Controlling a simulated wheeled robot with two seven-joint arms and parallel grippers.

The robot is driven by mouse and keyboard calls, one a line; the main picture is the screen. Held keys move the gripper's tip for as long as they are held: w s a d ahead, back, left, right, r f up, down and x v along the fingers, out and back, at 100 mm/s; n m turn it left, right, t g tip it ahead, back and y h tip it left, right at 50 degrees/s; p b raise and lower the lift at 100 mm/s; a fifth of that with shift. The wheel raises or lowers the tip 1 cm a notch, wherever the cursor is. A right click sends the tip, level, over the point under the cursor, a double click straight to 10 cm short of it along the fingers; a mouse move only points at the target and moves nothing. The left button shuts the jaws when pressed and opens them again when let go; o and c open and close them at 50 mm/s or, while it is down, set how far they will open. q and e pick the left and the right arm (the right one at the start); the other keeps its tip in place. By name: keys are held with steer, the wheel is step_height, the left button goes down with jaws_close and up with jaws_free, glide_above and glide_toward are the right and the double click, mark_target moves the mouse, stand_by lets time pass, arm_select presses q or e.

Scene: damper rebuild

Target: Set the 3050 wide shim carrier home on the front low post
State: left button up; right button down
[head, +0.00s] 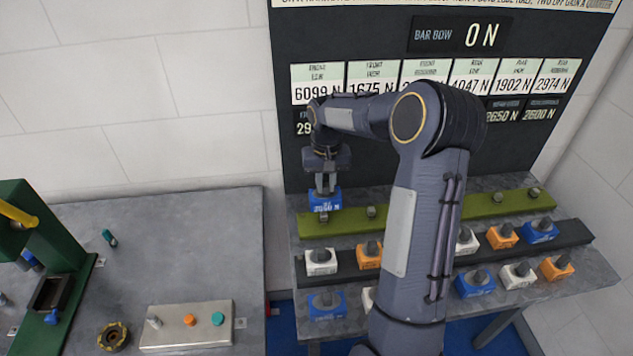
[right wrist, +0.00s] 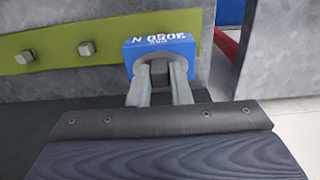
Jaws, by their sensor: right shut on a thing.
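The blue 3050 wide shim carrier (head: 325,201) is at the left end of the green rail (head: 345,223) in the head view. Its marking reads 3050 N on the carrier (right wrist: 182,41) in the right wrist view. My right gripper (head: 325,184) comes down from above and is shut on the carrier's grey knob; its two fingers (right wrist: 158,84) show on either side. The front low post (head: 323,217) shows just below the carrier in the head view. I cannot tell whether the carrier touches it. My left gripper is not in view.
More posts stand along the rail, one close to the right (head: 371,211). White, orange and blue carriers sit on a dark rack (head: 345,273) and the bench front. A dark board (head: 290,160) stands behind. The left bench (head: 200,260) holds a button box (head: 186,338).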

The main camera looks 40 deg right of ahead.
steer(key=shift+f, duration=0.45)
steer(key=shift+w+f, duration=0.1)
steer(key=shift+w, duration=0.15)
steer(key=shift+s, duration=0.15)
steer(key=shift+f+b, duration=2.2)
steer(key=shift+f, duration=0.8)
steer(key=shift+f, duration=0.15)
steer(key=c, duration=1.3)
jaws_free()
steer(key=shift+o, duration=0.2)
